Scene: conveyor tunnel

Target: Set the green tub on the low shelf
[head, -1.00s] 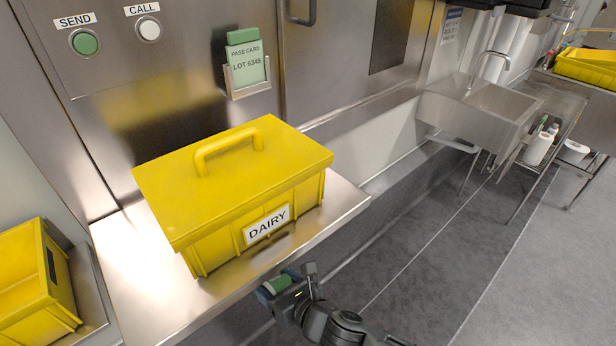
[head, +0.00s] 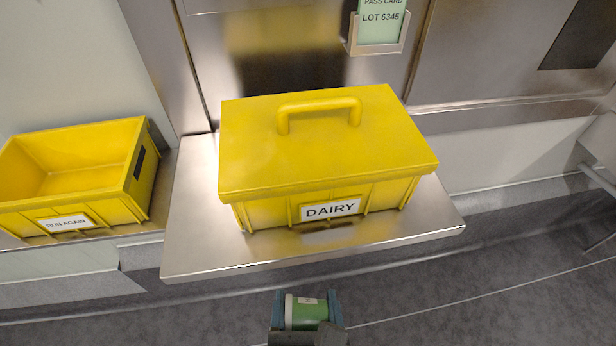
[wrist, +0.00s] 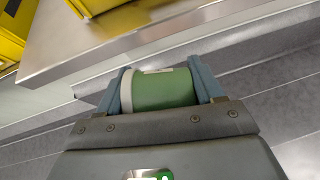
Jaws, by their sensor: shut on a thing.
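The green tub (head: 306,313) has a pale rim or lid on its left end and a small label. My gripper (head: 306,306) is shut on it, with a blue finger at each end. In the wrist view the tub (wrist: 166,90) lies on its side between the fingers of my gripper (wrist: 164,86). It is held in the air in front of the steel shelf (head: 205,250), apart from it in the head view. I cannot tell whether this shelf is the low one.
A closed yellow DAIRY box (head: 320,150) with a handle fills most of the steel shelf. An open yellow RUN AGAIN crate (head: 130,190) stands at the left. A green pass card (head: 380,28) sits in a wall holder. Grey floor lies clear in front.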

